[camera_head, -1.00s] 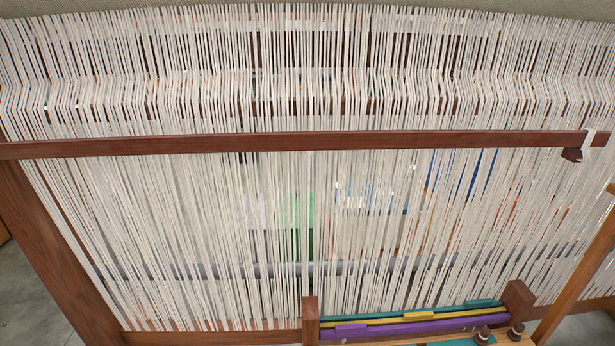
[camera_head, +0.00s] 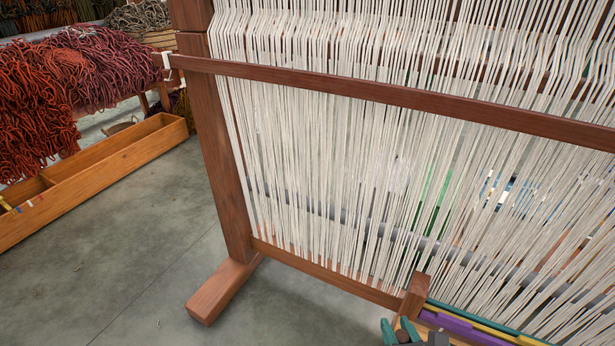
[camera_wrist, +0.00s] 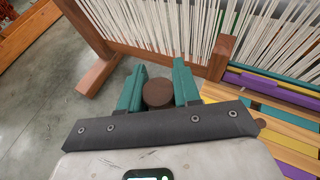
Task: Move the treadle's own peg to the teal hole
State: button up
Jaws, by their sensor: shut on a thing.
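My gripper (camera_wrist: 158,88) has teal fingers and is shut on a dark brown round-topped peg (camera_wrist: 158,94). In the head view, my gripper (camera_head: 400,331) and the peg (camera_head: 402,337) show at the bottom edge, just left of the loom's short post. Treadle bars lie right of that post: teal (camera_head: 530,338), yellow (camera_head: 508,333) and purple (camera_head: 455,325). In the wrist view, the purple bar (camera_wrist: 275,90) and yellow bar (camera_wrist: 290,75) run right of the gripper. I cannot make out a teal hole, and the peg's lower end is hidden.
The wooden loom upright (camera_head: 215,150) and its foot (camera_head: 222,290) stand left of the gripper. White warp threads (camera_head: 340,180) hang behind. A long wooden crate (camera_head: 100,175) and red wool (camera_head: 60,90) are at the left. Grey floor (camera_head: 120,260) between is clear.

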jog(key=r+p, duration=0.3)
jog(key=p, duration=0.2)
jog(key=r+p, duration=0.3)
jog(key=p, duration=0.3)
jog(key=s+a+r+p, duration=0.1)
jog(key=r+p, duration=0.3)
jog(key=p, duration=0.2)
jog(key=shift+s, duration=0.1)
jog(key=p, duration=0.1)
jog(key=r+p, duration=0.1)
jog(key=p, duration=0.1)
jog(key=shift+s+d+r+p, duration=0.25)
jog(key=shift+s+r+p, duration=0.05)
jog(key=shift+r+p, duration=0.1)
jog(key=shift+f, duration=0.15)
